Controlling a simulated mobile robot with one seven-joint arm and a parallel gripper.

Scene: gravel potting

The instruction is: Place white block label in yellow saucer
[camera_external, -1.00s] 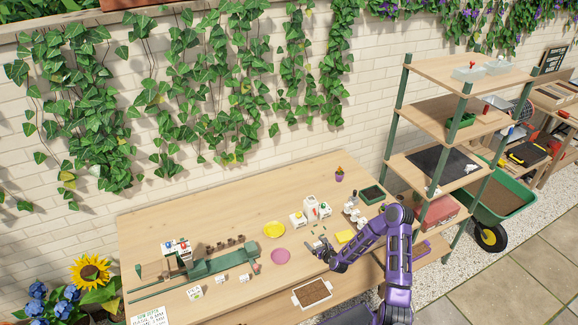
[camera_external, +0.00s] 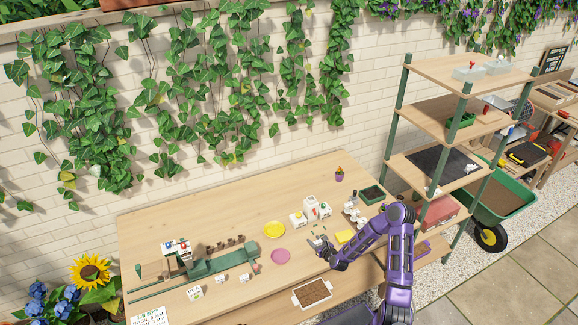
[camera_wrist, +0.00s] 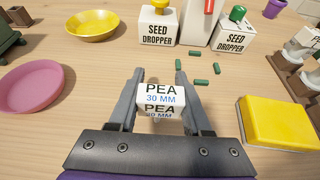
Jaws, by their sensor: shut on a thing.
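My gripper (camera_wrist: 165,105) is shut on a white block label (camera_wrist: 162,100) that reads "PEA 30 MM" in the wrist view. The label sits between the two grey fingers. In the external view my gripper (camera_external: 318,243) is over the right part of the table, and the label is too small there to make out clearly. The yellow saucer (camera_wrist: 92,24) lies at the upper left of the wrist view, apart from my gripper, and looks empty. It also shows in the external view (camera_external: 274,229), left of my gripper.
A pink saucer (camera_wrist: 33,89) lies left of my gripper. Two white seed droppers (camera_wrist: 160,33) (camera_wrist: 232,36) stand ahead. Several green pieces (camera_wrist: 197,82) lie between. A yellow sponge-like block (camera_wrist: 274,122) is at right. A soil tray (camera_external: 312,292) is at the table front.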

